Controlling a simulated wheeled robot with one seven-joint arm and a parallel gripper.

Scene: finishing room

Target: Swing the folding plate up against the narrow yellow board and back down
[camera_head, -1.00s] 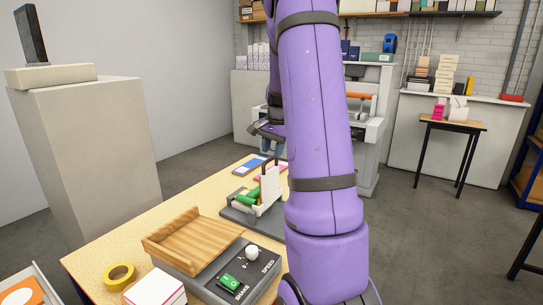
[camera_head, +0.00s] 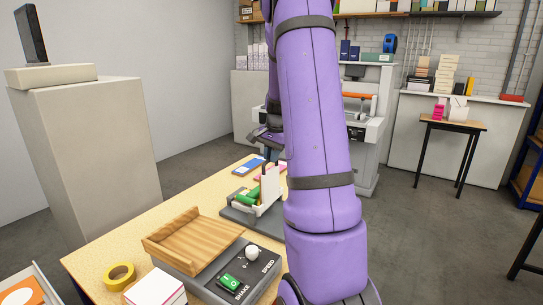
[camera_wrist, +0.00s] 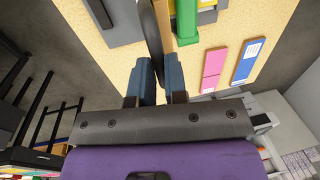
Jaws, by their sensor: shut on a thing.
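My gripper (camera_wrist: 159,82) shows in the wrist view with two blue fingers close together, shut on a thin dark upright part (camera_wrist: 151,35). In the head view my gripper is partly hidden behind my purple arm, above a bench device with a dark grey base (camera_head: 236,217). The device carries an upright white plate (camera_head: 271,184) and a green part (camera_head: 248,196). The green part also shows in the wrist view (camera_wrist: 187,18), just right of the dark part and apart from my fingers. I cannot tell which piece is the folding plate or the narrow yellow board.
The speckled yellow bench (camera_head: 110,245) also holds a wooden tray (camera_head: 190,238), a control box with a green switch (camera_head: 230,282), yellow tape (camera_head: 119,275) and a white box (camera_head: 155,288). Blue (camera_wrist: 247,62) and pink (camera_wrist: 214,70) cards lie beyond the device.

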